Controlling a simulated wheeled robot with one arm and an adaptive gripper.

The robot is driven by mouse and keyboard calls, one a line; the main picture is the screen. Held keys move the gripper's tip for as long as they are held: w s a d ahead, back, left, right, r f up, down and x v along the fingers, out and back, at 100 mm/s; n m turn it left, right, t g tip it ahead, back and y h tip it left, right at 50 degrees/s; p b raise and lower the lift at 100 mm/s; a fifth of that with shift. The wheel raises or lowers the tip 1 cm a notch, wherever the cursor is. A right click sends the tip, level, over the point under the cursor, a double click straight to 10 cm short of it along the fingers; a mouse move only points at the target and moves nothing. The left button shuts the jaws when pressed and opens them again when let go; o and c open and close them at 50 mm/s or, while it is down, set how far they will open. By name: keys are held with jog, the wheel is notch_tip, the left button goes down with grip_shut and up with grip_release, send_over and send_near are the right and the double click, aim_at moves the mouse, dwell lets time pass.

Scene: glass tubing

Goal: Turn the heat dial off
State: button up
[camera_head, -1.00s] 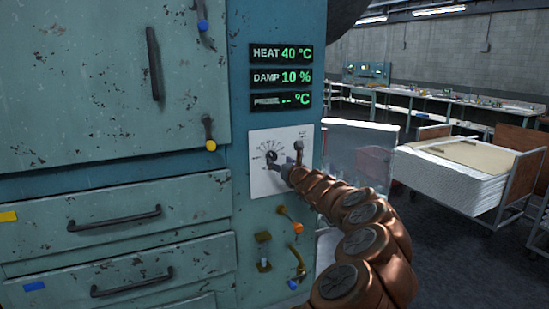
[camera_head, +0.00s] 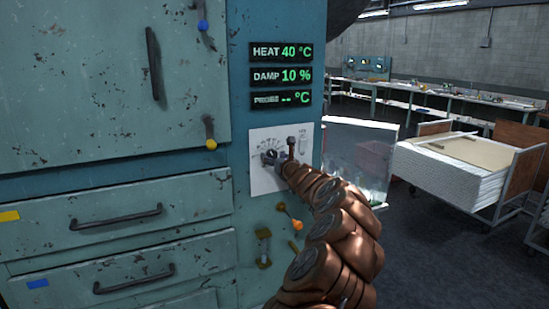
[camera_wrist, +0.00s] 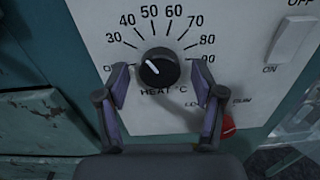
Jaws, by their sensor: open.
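The heat dial (camera_wrist: 158,68) is a round black knob with a white pointer line on a white panel (camera_wrist: 100,14). The pointer leans up and left, roughly toward 30 to 40. Numbers from 30 to 90 arc around it; a label starting with "O" at left is partly hidden by a finger. My gripper (camera_wrist: 162,88) is open, its two fingers to the left and right of the dial, apart from it. In the head view my gripper (camera_head: 272,160) is at the panel and partly covers it. The heat display (camera_head: 282,52) reads 40 °C.
An ON/OFF marking is right of the dial, and a red knob (camera_wrist: 228,125) sits below right. Drawers and a door with handles lie left. A paper cart (camera_head: 470,170) stands at right.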

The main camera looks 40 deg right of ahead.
jog(key=shift+c, duration=0.4)
jog(key=c, duration=1.1)
jog(key=shift+o, duration=0.2)
jog(key=shift+f+b, duration=0.1)
jog(key=shift+b, duration=0.2)
jog(key=shift+n+b, duration=0.6)
jog(key=shift+n, duration=0.1)
jog(key=n+b, duration=0.4)
jog(key=shift+f, duration=0.15)
jog(key=n+b, duration=0.3)
jog(key=n, duration=0.1)
jog(key=shift+b, duration=0.4)
jog(key=shift+r+n+b, duration=0.2)
jog(key=shift+n+b, duration=0.95)
jog(key=shift+n, duration=0.55)
